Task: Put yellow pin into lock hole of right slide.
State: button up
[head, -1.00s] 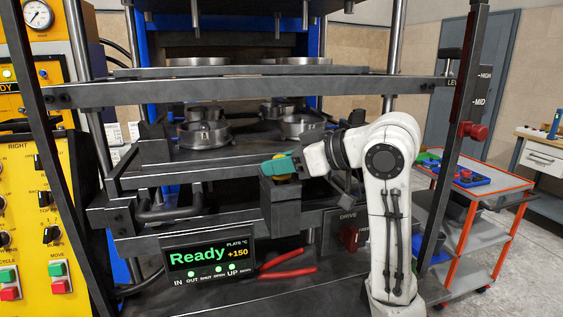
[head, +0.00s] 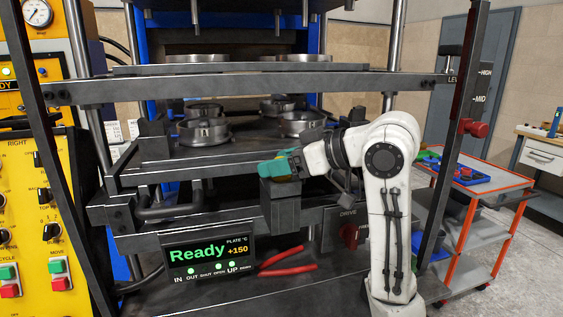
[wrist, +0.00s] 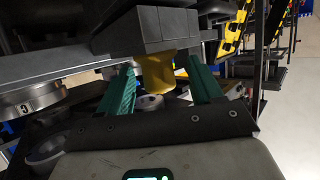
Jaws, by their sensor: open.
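The yellow pin (wrist: 157,72) shows in the wrist view, standing out from the edge of a dark grey block (wrist: 150,30). How deep it sits in the block is hidden. My gripper (wrist: 158,66) is open, with one green finger on each side of the pin and a visible gap at both sides. The lock hole itself cannot be seen.
Round metal moulds (head: 203,133) rest on the press plates behind the block. A display (head: 210,260) reads Ready, and red-handled pliers (head: 288,272) lie below. A dark side post (head: 455,150) and a red cart (head: 480,180) stand right of my arm.

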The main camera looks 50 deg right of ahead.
jog(key=shift+s, duration=0.1)
jog(key=v, duration=1)
jog(key=shift+s+r+b, duration=0.2)
jog(key=shift+s+b, duration=0.05)
jog(key=shift+b, duration=0.05)
jog(key=shift+d, duration=0.1)
